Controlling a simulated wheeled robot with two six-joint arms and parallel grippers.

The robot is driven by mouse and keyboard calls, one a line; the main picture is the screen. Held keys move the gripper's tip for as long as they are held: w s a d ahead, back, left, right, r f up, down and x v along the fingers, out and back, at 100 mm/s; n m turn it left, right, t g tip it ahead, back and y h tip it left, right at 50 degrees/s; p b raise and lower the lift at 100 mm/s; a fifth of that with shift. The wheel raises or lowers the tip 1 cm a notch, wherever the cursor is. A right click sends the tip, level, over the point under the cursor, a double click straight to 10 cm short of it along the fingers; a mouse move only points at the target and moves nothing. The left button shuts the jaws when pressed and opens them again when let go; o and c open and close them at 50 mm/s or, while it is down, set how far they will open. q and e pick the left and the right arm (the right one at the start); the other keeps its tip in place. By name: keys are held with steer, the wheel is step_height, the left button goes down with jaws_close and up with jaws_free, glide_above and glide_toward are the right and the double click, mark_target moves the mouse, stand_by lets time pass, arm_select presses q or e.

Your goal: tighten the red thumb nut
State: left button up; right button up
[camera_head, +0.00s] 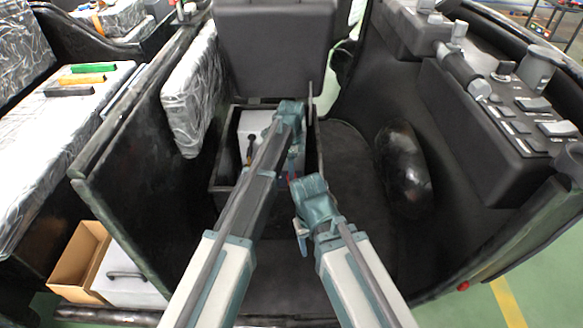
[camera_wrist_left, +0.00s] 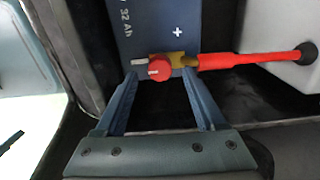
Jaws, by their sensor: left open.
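The red thumb nut (camera_wrist_left: 159,69) shows in the left wrist view, at the edge of a dark blue battery (camera_wrist_left: 148,35) marked "32 Ah" and "+". A brass lug (camera_wrist_left: 182,61) on a thick red cable (camera_wrist_left: 245,61) lies against the nut's right side. My left gripper (camera_wrist_left: 160,75) is open, its fingers on either side of the nut with gaps between. In the head view my left gripper (camera_head: 291,168) is over the battery box, and the nut is hidden there. My right gripper (camera_head: 301,232) is beside it at lower right; its jaw opening is unclear.
The black open box (camera_head: 222,188) stands in the footwell, with a white block (camera_head: 252,125) inside. A silver-wrapped pad (camera_head: 190,90) is at left and a control console (camera_head: 520,110) at right. Dark floor (camera_head: 350,160) is clear right of the box.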

arm_select(q)
step_height(320, 180, up, 11)
steer(key=p, duration=0.9)
steer(key=shift+p, duration=0.35)
steer(key=shift+f, duration=0.15)
steer(key=s+a+n, duration=0.9)
steer(key=s, duration=0.3)
steer(key=s+a+n, duration=0.8)
steer(key=s+n, duration=0.1)
steer(key=s, duration=0.3)
steer(key=s+d+m+y, duration=0.1)
steer(key=s+d+m, duration=0.4)
steer(key=d, duration=0.6)
step_height(320, 180, up, 16)
steer(key=n+p, duration=0.1)
steer(key=p, duration=1.5)
steer(key=shift+s+r, duration=0.25)
steer(key=shift+s, duration=0.05)
